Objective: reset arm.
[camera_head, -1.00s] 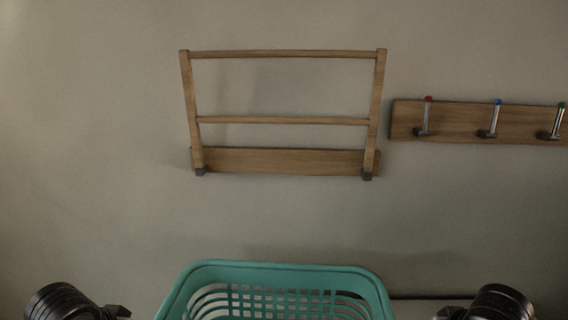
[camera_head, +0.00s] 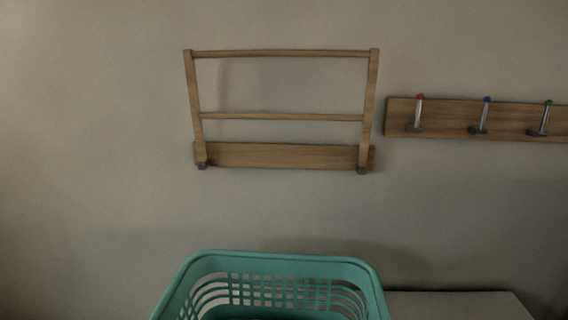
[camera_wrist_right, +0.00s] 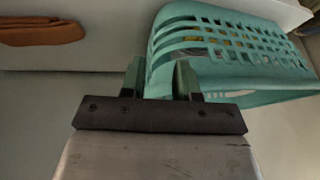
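A teal plastic laundry basket (camera_head: 275,262) with slotted walls stands at the bottom middle of the head view, and its lower part is cut off. It also shows in the right wrist view (camera_wrist_right: 265,92), beyond my right gripper (camera_wrist_right: 160,80). The two fingers of my right gripper stand apart with nothing gripped between them. The basket lies behind the fingers in that picture; whether they touch it, I cannot tell. My left gripper is in neither current view.
A wooden wall rack (camera_head: 285,155) with two bars hangs above the basket. A wooden hook board (camera_head: 455,115) with coloured-tipped hooks is right of it. A pale surface (camera_head: 455,306) lies right of the basket. An orange-brown item (camera_wrist_right: 40,32) lies upper left in the wrist view.

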